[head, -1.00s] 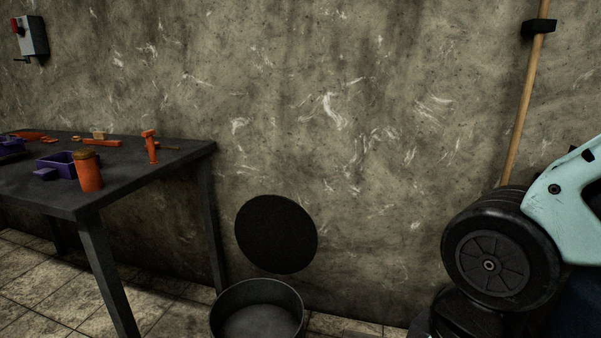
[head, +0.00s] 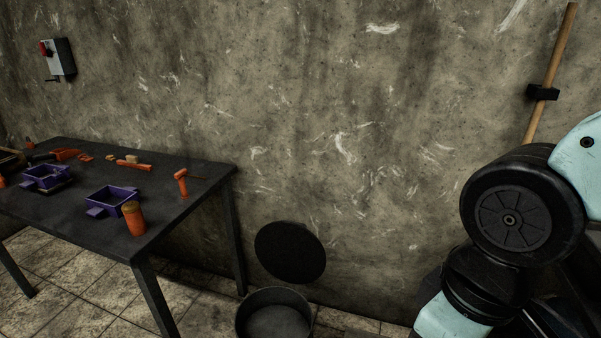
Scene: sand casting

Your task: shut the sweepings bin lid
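The sweepings bin (head: 243,318) is a round dark bin on the floor by the wall, just right of the table; its lower part is cut off by the bottom edge of the head view. Its round black lid (head: 290,252) stands raised behind the bin, near the wall, so the bin is open. The inside that shows looks grey, and its contents cannot be made out. My arm shows at the right, well apart from the bin and lid. My gripper is out of view.
A dark table (head: 205,182) stands left of the bin, holding purple boxes (head: 112,200), an orange cylinder (head: 134,219) and an orange mallet-like tool (head: 181,183). A wooden pole (head: 560,50) hangs in a wall bracket (head: 543,92).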

